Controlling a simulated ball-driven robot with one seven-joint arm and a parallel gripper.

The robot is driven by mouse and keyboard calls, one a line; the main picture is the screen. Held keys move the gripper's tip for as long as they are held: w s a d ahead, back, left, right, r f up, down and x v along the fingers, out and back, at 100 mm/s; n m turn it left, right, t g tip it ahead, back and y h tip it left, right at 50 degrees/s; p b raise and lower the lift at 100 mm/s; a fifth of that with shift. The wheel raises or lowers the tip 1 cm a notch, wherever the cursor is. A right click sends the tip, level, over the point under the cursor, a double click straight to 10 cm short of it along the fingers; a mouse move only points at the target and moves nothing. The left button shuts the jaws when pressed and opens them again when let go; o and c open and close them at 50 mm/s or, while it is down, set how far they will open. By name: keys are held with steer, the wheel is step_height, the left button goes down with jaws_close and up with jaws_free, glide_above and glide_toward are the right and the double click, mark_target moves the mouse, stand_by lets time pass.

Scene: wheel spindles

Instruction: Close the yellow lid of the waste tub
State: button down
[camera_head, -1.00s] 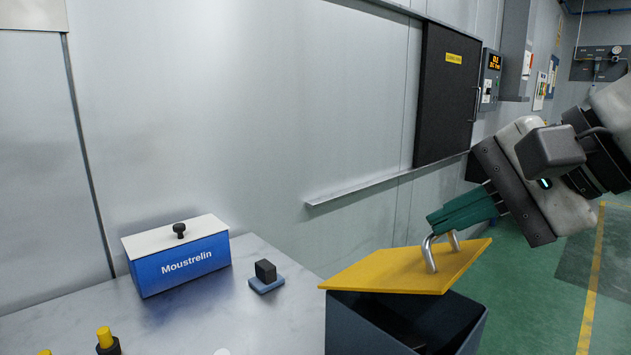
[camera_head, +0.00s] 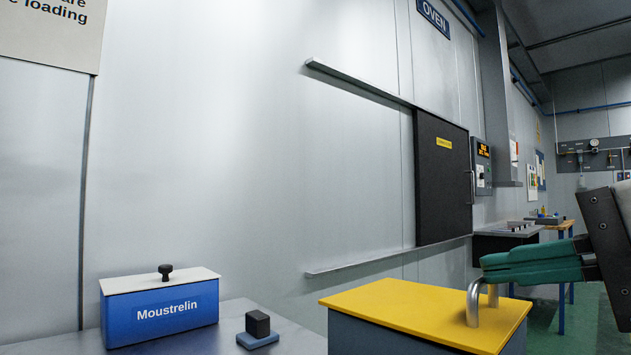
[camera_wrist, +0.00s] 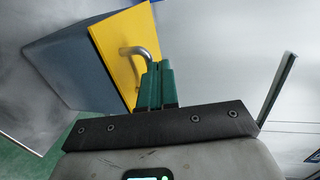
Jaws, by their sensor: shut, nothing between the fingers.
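The yellow lid (camera_head: 410,305) lies flat on the dark grey-blue waste tub (camera_head: 400,340) at the bottom of the head view, with no gap showing along its near edge. The lid also shows in the wrist view (camera_wrist: 115,50), against the tub (camera_wrist: 75,65). A bent metal handle (camera_head: 473,302) stands up from the lid's right part. My gripper (camera_head: 485,270) has green fingers, shut and empty, with their tips right at the top of the handle. In the wrist view the fingertips (camera_wrist: 157,66) are close beside the handle (camera_wrist: 150,52). Whether they touch it I cannot tell.
A small black block on a blue base (camera_head: 258,327) sits between box and tub. A dark oven door (camera_head: 442,180) is behind.

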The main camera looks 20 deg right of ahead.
steer(key=shift+f+b, duration=0.2)
steer(key=shift+b, duration=0.1)
stand_by(0.4)
steer(key=s+d+r+p, duration=0.3)
steer(key=s+r, duration=0.3)
steer(key=s, duration=0.4)
steer(key=shift+d+r+p, duration=0.25)
steer(key=shift+p, duration=0.5)
